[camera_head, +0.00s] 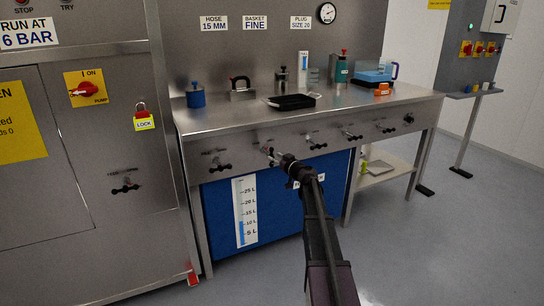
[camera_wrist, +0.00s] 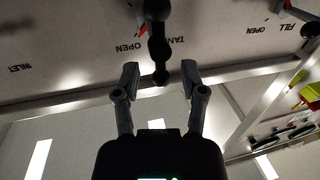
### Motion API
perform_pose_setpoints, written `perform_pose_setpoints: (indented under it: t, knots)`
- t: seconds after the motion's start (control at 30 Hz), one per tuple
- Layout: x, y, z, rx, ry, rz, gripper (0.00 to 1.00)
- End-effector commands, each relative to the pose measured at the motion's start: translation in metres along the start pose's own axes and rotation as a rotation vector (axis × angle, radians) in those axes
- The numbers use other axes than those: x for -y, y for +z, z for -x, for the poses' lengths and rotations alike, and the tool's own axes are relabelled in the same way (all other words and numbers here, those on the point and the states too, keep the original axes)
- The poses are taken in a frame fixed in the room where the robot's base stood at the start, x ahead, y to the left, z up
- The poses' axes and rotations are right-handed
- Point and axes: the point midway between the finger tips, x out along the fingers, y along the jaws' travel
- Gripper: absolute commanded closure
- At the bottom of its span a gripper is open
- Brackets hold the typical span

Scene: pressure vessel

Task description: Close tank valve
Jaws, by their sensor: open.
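The tank valve's dark knobbed handle (camera_wrist: 157,45) shows in the wrist view, beside a partly hidden label starting "TAN". It stands upright in that view, and its lower knob reaches between my fingertips. My gripper (camera_wrist: 159,74) is open, one finger on each side of the knob, with visible gaps. In the head view my gripper (camera_head: 275,159) is at the bench's front panel, by the second handle from the left. My gripper and wrist hide most of that valve there.
More valve handles line the bench front, including one on the left (camera_head: 216,161) and one on the right (camera_head: 315,144). A blue tank (camera_head: 215,215) with a level scale stands below. A black tray (camera_head: 290,102) lies on the bench. Floor is clear at right.

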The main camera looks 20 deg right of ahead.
Motion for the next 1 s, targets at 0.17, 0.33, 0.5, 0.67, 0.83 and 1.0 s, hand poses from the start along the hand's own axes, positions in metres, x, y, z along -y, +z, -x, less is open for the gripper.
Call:
perform_pose_setpoints:
  t: [0.17,0.33,0.5,0.67,0.83,1.0]
  knots:
    - [-0.001,0.000,-0.021,0.000,0.000,0.000,0.46]
    - [0.000,0.000,-0.029,0.000,0.000,0.000,0.46]
    - [0.000,0.000,-0.031,0.000,0.000,0.000,0.46]
    - [0.000,0.000,-0.030,0.000,0.000,0.000,0.46]
    - [0.000,0.000,-0.030,0.000,0.000,0.000,0.91]
    - [0.001,0.000,-0.030,0.000,-0.001,0.000,1.00]
